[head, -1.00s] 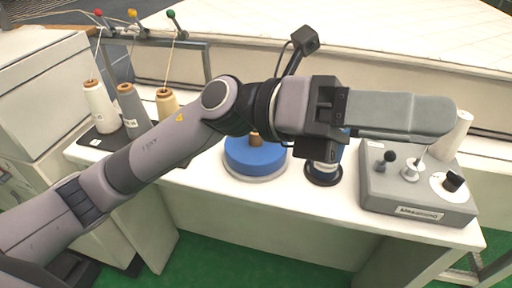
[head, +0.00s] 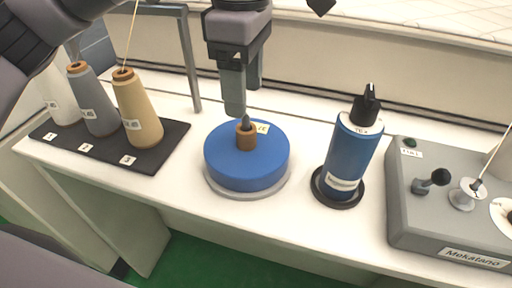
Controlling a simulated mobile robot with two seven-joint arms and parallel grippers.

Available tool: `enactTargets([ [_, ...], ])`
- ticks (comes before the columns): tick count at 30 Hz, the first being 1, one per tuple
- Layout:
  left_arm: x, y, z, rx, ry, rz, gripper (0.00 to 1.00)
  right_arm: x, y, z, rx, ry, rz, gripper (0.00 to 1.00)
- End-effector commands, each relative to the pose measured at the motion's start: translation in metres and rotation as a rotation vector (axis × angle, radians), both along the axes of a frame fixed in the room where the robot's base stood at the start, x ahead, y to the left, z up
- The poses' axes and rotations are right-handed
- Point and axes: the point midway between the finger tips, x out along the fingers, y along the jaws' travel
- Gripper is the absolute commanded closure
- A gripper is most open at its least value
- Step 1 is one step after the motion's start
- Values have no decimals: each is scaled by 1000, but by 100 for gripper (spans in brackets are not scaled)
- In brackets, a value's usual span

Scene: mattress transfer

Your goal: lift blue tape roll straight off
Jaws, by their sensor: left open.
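The blue tape roll (head: 225,171) is a wide flat disc lying on a round grey base (head: 247,195) on the white table. A brown core or peg (head: 246,138) with a dark tip stands up in its middle, and a pale label is on its top. My left gripper (head: 238,108) points down from above, its fingertips close over the peg at the roll's centre. It is open and holds nothing. One finger partly hides the other and the back of the roll. My right gripper is not in view.
A blue bottle (head: 352,158) stands on a dark round base to the right. A grey control box (head: 430,222) with knobs is at the far right. Thread cones (head: 140,110) stand on a black mat (head: 170,147) at left. White table (head: 300,228) is clear in front.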

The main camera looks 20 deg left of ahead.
Motion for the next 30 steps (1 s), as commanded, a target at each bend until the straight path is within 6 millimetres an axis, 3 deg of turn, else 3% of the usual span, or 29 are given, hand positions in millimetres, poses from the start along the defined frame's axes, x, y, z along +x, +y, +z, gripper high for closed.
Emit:
enactTargets([
  [1, 0, 0, -12, 0, -2, 0, 37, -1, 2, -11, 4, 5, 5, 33],
  [6, 0, 0, -21, 0, 0, -1, 37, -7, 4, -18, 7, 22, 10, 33],
  [21, -1, -2, -83, -1, 1, -1, 37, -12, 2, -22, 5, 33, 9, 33],
  [30, -1, -2, -88, -3, -1, -1, 37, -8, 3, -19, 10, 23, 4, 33],
])
